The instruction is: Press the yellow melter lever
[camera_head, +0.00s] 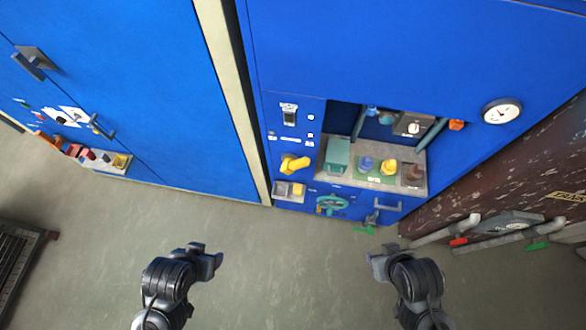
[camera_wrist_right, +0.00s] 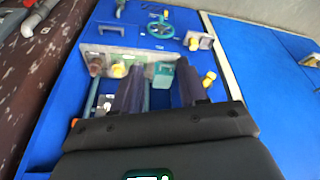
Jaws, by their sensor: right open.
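The yellow lever (camera_head: 294,163) sticks out of the blue cabinet's front, left of an open recess. In the right wrist view it is a small yellow knob (camera_wrist_right: 208,78), right of the gripper's fingers. My left gripper (camera_head: 213,258) is in front of the cabinet, below and left of the lever and apart from it; its jaw opening is unclear. My right gripper (camera_head: 378,263) is below and right of the lever, also apart. In the right wrist view the fingers of the right gripper (camera_wrist_right: 158,88) are spread with nothing between them, and they hide part of the recess.
The recess has a grey shelf (camera_head: 340,181) with a teal box (camera_head: 337,155), a blue item (camera_head: 365,164) and a yellow item (camera_head: 388,168). Below are a teal handwheel (camera_head: 332,204) and a small tray (camera_head: 289,191). Pipes (camera_head: 480,236) run at right. The floor (camera_head: 290,270) between the grippers is clear.

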